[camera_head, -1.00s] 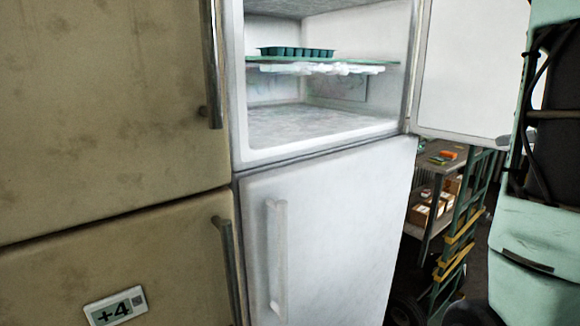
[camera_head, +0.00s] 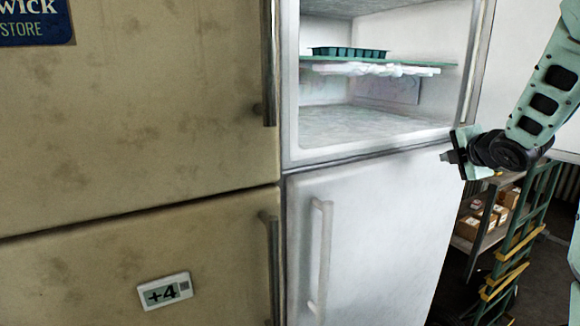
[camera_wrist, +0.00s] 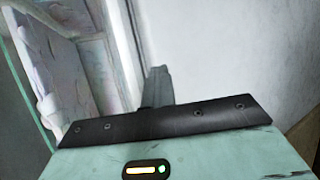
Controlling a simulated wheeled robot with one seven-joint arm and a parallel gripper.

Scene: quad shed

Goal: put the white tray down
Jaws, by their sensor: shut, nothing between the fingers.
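My gripper (camera_head: 447,157) is at the right in the head view, in front of the right side of the white fridge's open upper compartment. It is shut and empty. In the wrist view its closed fingers (camera_wrist: 158,86) point toward a pale surface, with nothing held. I cannot make out a white tray in either view. A dark teal tray with small compartments (camera_head: 348,53) sits on the shelf (camera_head: 440,70) in the upper compartment, apart from my gripper. White frost hangs under that shelf.
The white fridge's upper door stands open at the right, behind my arm. Its lower door (camera_head: 370,240) is shut. A beige fridge (camera_head: 130,120) with shut doors stands at left. A green and yellow hand truck (camera_head: 512,250) and a shelf rack with boxes (camera_head: 490,212) stand at right.

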